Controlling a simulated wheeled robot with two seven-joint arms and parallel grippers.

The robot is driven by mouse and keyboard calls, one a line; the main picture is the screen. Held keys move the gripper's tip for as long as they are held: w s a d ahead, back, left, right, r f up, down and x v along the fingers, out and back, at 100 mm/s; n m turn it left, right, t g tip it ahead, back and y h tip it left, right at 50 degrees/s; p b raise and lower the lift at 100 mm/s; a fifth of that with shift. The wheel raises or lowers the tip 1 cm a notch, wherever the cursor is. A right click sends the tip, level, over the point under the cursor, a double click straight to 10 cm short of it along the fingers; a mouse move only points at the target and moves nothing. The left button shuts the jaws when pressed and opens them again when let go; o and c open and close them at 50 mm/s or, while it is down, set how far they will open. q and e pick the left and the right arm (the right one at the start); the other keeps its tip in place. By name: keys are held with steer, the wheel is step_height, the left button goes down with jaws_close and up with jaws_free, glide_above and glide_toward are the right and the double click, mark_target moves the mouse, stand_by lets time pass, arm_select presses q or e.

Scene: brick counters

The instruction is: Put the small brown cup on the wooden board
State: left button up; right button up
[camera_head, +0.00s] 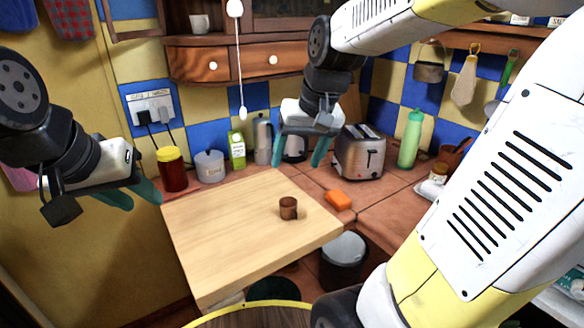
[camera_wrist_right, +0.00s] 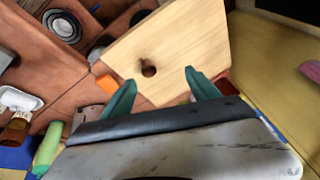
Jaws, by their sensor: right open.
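The small brown cup (camera_head: 288,208) stands upright on the wooden board (camera_head: 225,235), near its right side. In the right wrist view the cup (camera_wrist_right: 148,71) is seen from above on the pale board (camera_wrist_right: 190,40), between and beyond my fingertips. My right gripper (camera_head: 298,163) is open and empty, above and behind the cup in the head view and apart from it; its teal fingers also show in the right wrist view (camera_wrist_right: 160,78). My left gripper (camera_head: 136,198) is at the far left, away from the board's left edge, with its teal fingers apart and nothing seen between them.
An orange sponge (camera_head: 338,200) lies on the tiled counter right of the board. A toaster (camera_head: 360,153), a green bottle (camera_head: 409,140), a red jar (camera_head: 172,170) and a glass jar (camera_head: 210,167) stand behind. A dark bin (camera_head: 343,262) is below. Most of the board is clear.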

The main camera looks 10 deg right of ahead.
steer(key=s+a+r+t, duration=0.1)
steer(key=s+t, duration=0.1)
steer(key=s, duration=0.7)
steer(key=shift+s+r+n, duration=0.2)
steer(key=shift+s+n, duration=0.1)
arm_select(q)
steer(key=shift+c, duration=0.5)
